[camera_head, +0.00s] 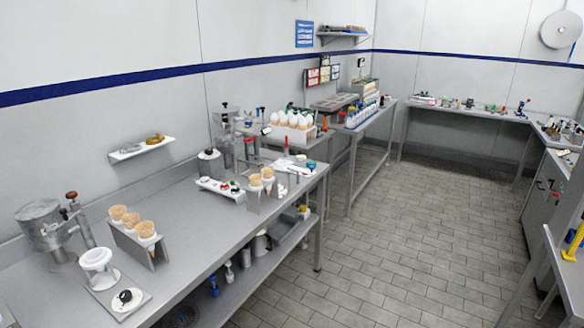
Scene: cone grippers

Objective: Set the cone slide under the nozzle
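On the long steel bench at the left, a bent steel holder (133,248) carries 3 wafer cones (147,228) near the front edge. A second steel holder (253,197) with cones stands further right near the bench's end. A metal vessel machine (44,226) with a brown-knobbed upright (80,222) stands at the far left by the wall. Another steel machine (232,124) stands at the back. I cannot tell which part is the cone slide or which outlet is the nozzle. My gripper is not in view.
A white cup-like stand (98,264) and a plate with a black knob (127,298) sit at the front left. A white strip with small coloured parts (220,188) lies mid-bench. The steel bench top (190,230) is bare between the holders. The tiled floor (400,240) is clear.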

